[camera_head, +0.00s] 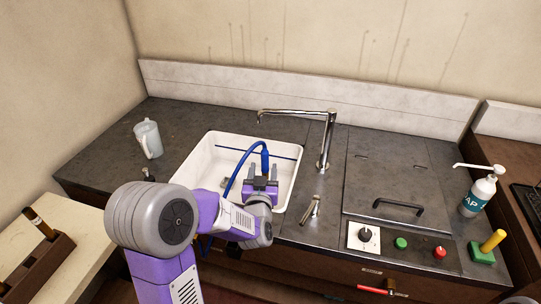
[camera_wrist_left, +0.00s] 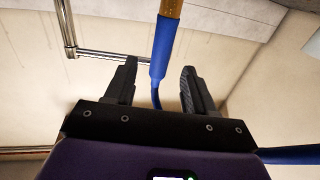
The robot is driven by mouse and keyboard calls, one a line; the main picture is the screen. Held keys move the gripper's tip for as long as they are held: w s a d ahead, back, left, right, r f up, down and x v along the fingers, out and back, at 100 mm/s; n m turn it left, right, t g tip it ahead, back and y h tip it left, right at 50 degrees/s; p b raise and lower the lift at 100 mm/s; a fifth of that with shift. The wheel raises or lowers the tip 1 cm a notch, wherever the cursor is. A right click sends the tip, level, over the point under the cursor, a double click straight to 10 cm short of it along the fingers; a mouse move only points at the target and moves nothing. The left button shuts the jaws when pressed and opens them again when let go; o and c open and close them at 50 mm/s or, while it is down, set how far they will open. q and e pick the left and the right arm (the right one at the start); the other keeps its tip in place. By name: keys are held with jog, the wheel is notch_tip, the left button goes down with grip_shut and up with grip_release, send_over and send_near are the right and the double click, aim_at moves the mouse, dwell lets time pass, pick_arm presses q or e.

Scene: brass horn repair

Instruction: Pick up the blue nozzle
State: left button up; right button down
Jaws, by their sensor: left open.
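The blue nozzle (camera_head: 265,158) stands roughly upright over the white sink, with a blue hose (camera_head: 236,172) curving from it to the left and down. My left gripper (camera_head: 262,171) is over the sink at the nozzle, its fingers pointing toward the back wall. In the left wrist view the nozzle (camera_wrist_left: 162,48) passes between the two open fingers (camera_wrist_left: 159,68), with gaps showing on both sides. Its upper end is brass-coloured. The lower part of the nozzle is partly hidden behind my gripper. My right gripper is not in view.
The white sink (camera_head: 190,167) sits in a dark counter. A chrome faucet (camera_head: 327,140) arches behind it to the right. A clear jug (camera_head: 148,139) stands left. A control panel (camera_head: 405,246), a soap bottle (camera_head: 478,194) and a green block with a yellow handle (camera_head: 483,251) are right.

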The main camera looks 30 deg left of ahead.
aim_at(264, 164)
pick_arm(q)
jog(key=shift+w+a, duration=0.4)
jog(key=shift+w, duration=0.05)
jog(key=x, duration=0.3)
jog(key=shift+w+f, duration=0.4)
jog(key=shift+w, duration=0.05)
jog(key=shift+w+a, duration=0.15)
jog(key=shift+w, duration=0.2)
jog(key=shift+r, duration=0.15)
grip_shut()
